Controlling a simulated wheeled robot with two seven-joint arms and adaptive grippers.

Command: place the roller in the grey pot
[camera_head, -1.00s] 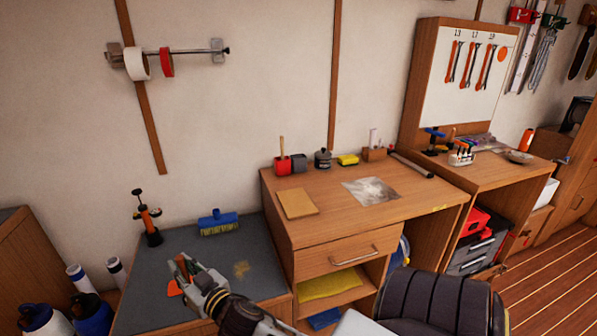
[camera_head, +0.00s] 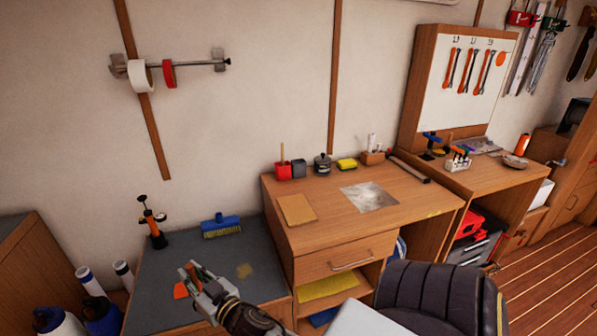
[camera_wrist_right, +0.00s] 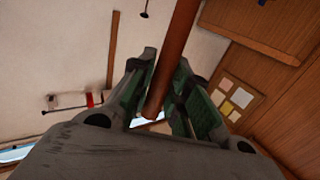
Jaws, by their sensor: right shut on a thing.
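The grey pot (camera_head: 299,169) stands at the back left of the wooden desk, right beside a red pot (camera_head: 283,170) with a wooden handle in it. My right gripper (camera_head: 188,272) is over the low grey bench, lower than the pot and to its left. In the right wrist view its fingers (camera_wrist_right: 156,98) are closed around a brown round-ended rod (camera_wrist_right: 173,55). I take this rod to be part of the roller; the rest of it runs out of the picture, and I cannot make it out in the head view. My left gripper is not in view.
A dark lidded pot (camera_head: 322,164) and a yellow sponge (camera_head: 347,164) stand right of the grey pot. A tan board (camera_head: 297,209) lies in front. The bench holds a blue brush (camera_head: 221,227) and an orange-and-black tool (camera_head: 152,222). A chair (camera_head: 440,300) is at front right.

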